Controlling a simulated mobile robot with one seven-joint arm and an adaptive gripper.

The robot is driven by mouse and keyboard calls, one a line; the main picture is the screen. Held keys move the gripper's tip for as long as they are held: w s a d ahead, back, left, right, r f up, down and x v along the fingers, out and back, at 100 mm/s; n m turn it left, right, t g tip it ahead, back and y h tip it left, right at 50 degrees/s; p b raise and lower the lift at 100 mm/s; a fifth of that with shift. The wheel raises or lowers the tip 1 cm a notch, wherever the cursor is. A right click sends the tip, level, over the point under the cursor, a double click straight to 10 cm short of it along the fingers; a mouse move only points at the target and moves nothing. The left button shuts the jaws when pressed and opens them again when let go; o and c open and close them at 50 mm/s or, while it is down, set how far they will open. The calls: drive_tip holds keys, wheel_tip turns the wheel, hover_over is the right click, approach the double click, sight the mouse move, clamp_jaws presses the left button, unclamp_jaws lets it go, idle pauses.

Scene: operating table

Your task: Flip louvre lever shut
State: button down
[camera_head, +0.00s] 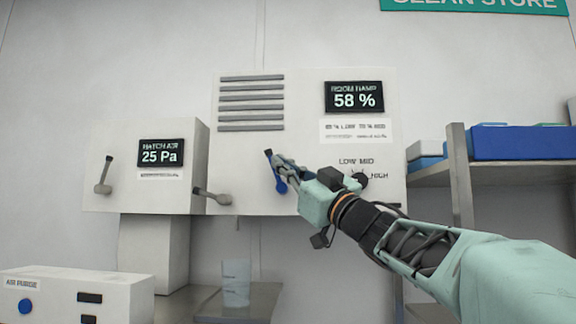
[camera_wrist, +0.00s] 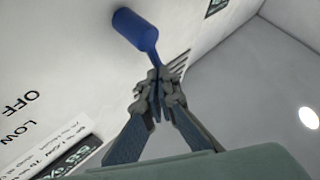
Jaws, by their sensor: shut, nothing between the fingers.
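The blue louvre lever (camera_head: 281,187) is on the white wall panel (camera_head: 300,90), below the grey louvre slats (camera_head: 252,103). Its round hub is low and its arm points up and slightly left. My gripper (camera_head: 277,160) is at the lever's arm, to the right of its upper end. In the wrist view the lever (camera_wrist: 132,28) runs from its hub to my closed fingertips (camera_wrist: 158,76), which hide its far end. The fingers are shut with nothing held. I cannot tell whether they touch the lever.
A dark knob (camera_head: 359,181) with LOW and MID marks sits behind my wrist. A box with a 25 Pa display (camera_head: 160,153) and two grey levers stands left. A shelf (camera_head: 490,173) with blue bins is right. A clear beaker (camera_head: 236,283) stands below on a metal surface.

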idle(0.4)
drive_tip(key=p, duration=0.1)
drive_tip(key=n+g+p, duration=0.1)
drive_tip(key=p, duration=0.1)
drive_tip(key=shift+w+a+r, duration=0.2)
drive_tip(key=shift+w+a, duration=0.05)
drive_tip(key=shift+a, duration=0.1)
drive_tip(key=shift+a+f, duration=0.25)
drive_tip(key=shift+f, duration=0.1)
